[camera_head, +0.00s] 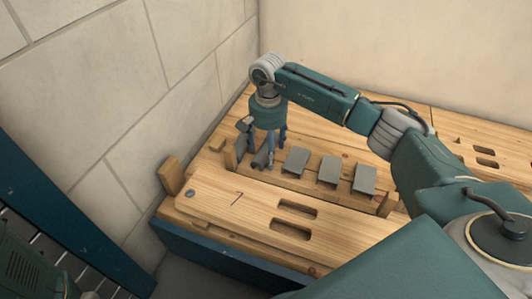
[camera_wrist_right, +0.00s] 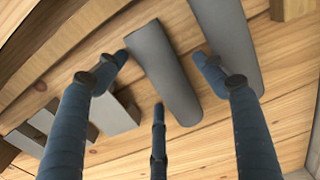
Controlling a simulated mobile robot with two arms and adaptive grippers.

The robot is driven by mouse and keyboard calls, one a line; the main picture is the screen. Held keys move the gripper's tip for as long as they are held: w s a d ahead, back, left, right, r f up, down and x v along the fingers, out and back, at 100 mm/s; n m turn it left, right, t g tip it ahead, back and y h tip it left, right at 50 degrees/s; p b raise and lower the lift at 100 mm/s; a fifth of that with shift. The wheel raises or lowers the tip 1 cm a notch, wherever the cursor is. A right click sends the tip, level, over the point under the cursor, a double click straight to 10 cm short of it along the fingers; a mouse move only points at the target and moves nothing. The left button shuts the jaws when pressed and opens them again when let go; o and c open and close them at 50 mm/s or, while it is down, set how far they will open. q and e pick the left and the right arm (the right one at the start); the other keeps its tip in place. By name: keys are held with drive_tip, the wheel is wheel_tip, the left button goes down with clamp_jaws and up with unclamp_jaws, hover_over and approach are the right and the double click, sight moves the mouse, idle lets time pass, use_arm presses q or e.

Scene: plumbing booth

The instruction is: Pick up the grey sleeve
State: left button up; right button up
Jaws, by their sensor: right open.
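Two grey rounded pieces lie side by side on the wooden board in the right wrist view. The shorter one, which looks like the grey sleeve (camera_wrist_right: 162,72), lies between the spread fingers of my right gripper (camera_wrist_right: 165,85). The longer grey piece (camera_wrist_right: 226,40) lies to its right, partly behind a finger. In the head view my right gripper (camera_head: 268,152) points down over the left end of the row, and the sleeve (camera_head: 262,160) shows partly beside its fingers. The gripper is open and empty; I cannot tell whether a finger touches the sleeve. My left gripper is not in view.
Three grey blocks (camera_head: 328,170) stand in a row right of the gripper. A wooden plank with slots (camera_head: 245,207) lies in front of them. A wooden peg (camera_head: 171,175) stands at the left edge. A tiled wall (camera_head: 130,95) is close on the left.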

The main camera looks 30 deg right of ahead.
drive_tip(key=shift+c, duration=0.3)
drive_tip(key=c, duration=0.8)
